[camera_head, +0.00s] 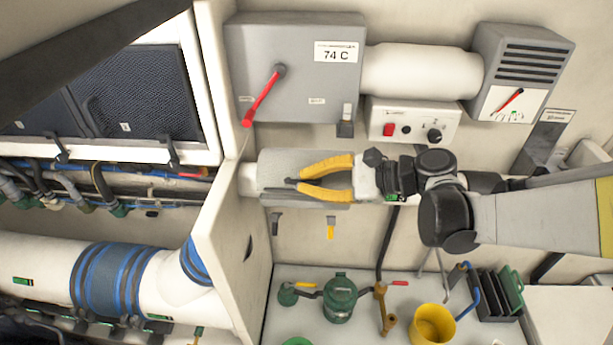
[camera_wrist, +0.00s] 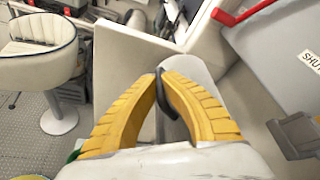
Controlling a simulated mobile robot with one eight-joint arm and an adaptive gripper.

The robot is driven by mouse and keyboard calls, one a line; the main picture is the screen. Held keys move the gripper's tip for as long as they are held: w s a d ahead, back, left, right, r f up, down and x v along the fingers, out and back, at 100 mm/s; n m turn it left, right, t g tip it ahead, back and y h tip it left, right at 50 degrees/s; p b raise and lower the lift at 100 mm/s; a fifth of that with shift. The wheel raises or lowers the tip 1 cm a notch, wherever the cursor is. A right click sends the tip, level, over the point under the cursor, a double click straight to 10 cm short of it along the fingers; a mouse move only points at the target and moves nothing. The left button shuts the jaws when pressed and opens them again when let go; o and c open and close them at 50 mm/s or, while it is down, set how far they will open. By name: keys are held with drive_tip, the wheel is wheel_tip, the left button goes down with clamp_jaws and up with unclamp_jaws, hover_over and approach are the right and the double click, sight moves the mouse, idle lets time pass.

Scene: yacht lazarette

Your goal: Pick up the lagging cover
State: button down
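A pale grey half-round cover (camera_head: 285,160), which looks like the lagging cover, lies along the white pipe on the back wall in the head view. Its rounded grey surface also shows beyond the fingers in the wrist view (camera_wrist: 203,78). My gripper (camera_head: 292,184) reaches in from the right, and its yellow fingers lie in front of the cover. In the wrist view the fingers converge and their dark tips (camera_wrist: 163,90) are close together. I cannot tell whether a thin edge is between them or whether they touch the cover. The fingers hide part of the cover.
A grey box with a red lever (camera_head: 263,95) and a switch panel (camera_head: 412,122) are above the cover. A white partition (camera_head: 225,240) stands close to its left. Below, a bench holds a green valve body (camera_head: 340,298) and a yellow cup (camera_head: 432,325).

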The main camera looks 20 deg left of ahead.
drive_tip(key=s+d, duration=0.2)
drive_tip(key=s, duration=0.9)
drive_tip(key=shift+s+d+r+b, duration=0.15)
drive_tip(key=shift+d+b, duration=0.1)
drive_tip(key=shift+b, duration=0.05)
drive_tip(key=shift+r, duration=0.1)
idle(0.3)
